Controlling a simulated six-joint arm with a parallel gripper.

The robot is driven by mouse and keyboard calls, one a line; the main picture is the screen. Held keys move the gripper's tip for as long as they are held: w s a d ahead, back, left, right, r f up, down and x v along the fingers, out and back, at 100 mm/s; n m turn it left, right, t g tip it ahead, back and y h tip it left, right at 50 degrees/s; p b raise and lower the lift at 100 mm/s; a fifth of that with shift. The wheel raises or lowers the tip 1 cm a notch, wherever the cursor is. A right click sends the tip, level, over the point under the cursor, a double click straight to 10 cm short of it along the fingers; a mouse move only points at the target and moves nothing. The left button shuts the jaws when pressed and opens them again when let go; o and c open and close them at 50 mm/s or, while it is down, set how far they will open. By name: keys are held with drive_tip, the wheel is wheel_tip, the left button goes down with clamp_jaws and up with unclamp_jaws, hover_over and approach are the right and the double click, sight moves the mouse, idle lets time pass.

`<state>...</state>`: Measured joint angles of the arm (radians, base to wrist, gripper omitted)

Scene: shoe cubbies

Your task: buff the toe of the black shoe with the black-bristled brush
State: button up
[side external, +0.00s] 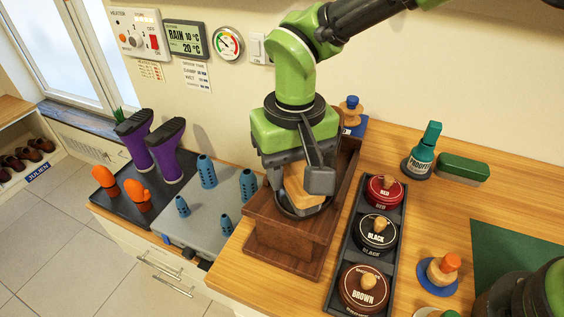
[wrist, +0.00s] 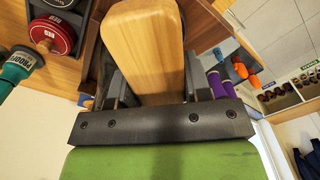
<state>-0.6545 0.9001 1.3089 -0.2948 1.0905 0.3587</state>
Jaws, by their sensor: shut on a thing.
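My gripper (side external: 303,183) is shut on a pale wooden block (side external: 302,190), the brush's handle by its look. In the wrist view the wooden handle (wrist: 146,45) fills the space between the fingers and hides what lies below it. The handle is over a dark brown wooden shoe stand (side external: 285,243). A dark rounded edge shows just beneath the handle, on or over the stand; I cannot tell whether it is the bristles or the toe of the black shoe. The rest of the shoe is hidden by my gripper and arm.
A black rack (side external: 338,288) of red, black and brown polish tins stands close right of the stand. A teal bottle (side external: 422,152), a green block (side external: 463,169) and a knobbed dauber (side external: 441,268) are farther right.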

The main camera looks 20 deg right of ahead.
drive_tip(key=shift+s+d, duration=1)
drive_tip(key=shift+d, duration=0.2)
drive_tip(key=shift+w+a, duration=0.9)
drive_tip(key=shift+a, duration=0.2)
drive_tip(key=shift+w+a, duration=0.85)
drive_tip(key=shift+a, duration=0.2)
drive_tip(key=shift+s+d, duration=0.8)
drive_tip(key=shift+d, duration=0.2)
drive_tip(key=shift+s+d, duration=0.8)
drive_tip(key=shift+d, duration=0.15)
drive_tip(key=r, duration=0.3)
drive_tip(key=shift+s+d+r, duration=0.15)
drive_tip(key=shift+d+r, duration=0.05)
drive_tip(key=shift+r, duration=2.55)
